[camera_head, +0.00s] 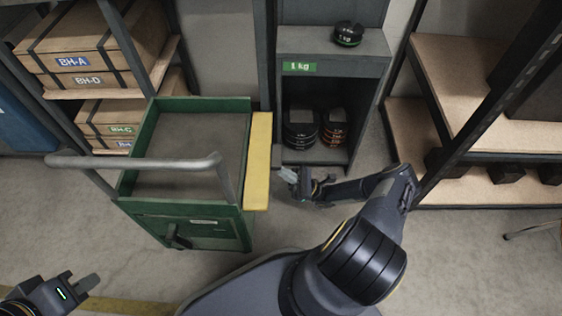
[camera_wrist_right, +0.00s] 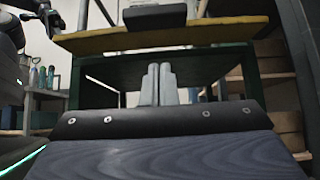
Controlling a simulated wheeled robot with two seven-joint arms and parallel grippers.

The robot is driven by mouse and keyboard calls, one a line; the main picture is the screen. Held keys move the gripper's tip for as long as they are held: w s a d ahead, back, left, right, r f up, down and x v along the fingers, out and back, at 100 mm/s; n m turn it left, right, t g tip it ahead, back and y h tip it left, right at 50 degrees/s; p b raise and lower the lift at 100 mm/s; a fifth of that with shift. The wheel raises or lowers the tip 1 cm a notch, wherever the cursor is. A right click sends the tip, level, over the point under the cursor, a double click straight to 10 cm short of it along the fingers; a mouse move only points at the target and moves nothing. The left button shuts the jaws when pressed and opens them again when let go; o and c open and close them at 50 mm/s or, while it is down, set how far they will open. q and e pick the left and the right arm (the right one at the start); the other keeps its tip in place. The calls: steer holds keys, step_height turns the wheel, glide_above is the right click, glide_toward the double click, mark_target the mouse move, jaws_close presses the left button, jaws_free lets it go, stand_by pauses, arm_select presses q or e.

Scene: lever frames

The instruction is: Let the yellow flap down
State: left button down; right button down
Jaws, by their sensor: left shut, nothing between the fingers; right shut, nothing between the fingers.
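The yellow flap (camera_head: 258,160) runs along the right side of the green cart (camera_head: 182,222), at about the height of its top and roughly level. A small grey tab (camera_head: 277,155) sits at its outer edge. My right gripper (camera_head: 288,175) is just right of the flap, shut and empty. In the right wrist view, its closed fingers (camera_wrist_right: 158,85) point at the cart's side, lower in the picture than the flap (camera_wrist_right: 165,36). Contact with the flap is not visible. My left gripper (camera_head: 85,283) is at the lower left, shut and empty, away from the cart.
A grey cabinet (camera_head: 332,47) with weights stands behind my right gripper. Shelves with boxes (camera_head: 85,50) are at the back left, and wooden shelves (camera_head: 470,80) at the right. The cart's grey handle (camera_head: 135,161) crosses its near side. Floor right of the cart is open.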

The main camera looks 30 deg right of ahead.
mark_target(265, 156)
steer(key=shift+w+a+r, duration=0.1)
steer(key=shift+a+r, duration=0.05)
steer(key=shift+r, duration=0.75)
steer(key=shift+w+a+r, duration=0.1)
steer(key=shift+a+r, duration=0.05)
steer(key=shift+r, duration=0.7)
steer(key=shift+w+a+r, duration=0.1)
steer(key=shift+a+r, duration=0.05)
steer(key=shift+r, duration=0.75)
steer(key=r+h+p, duration=0.1)
steer(key=r+g+p, duration=0.1)
steer(key=p, duration=0.1)
steer(key=shift+s+d+h, duration=0.15)
steer(key=shift+d+h, duration=0.05)
steer(key=shift+h, duration=0.2)
steer(key=shift+g, duration=0.3)
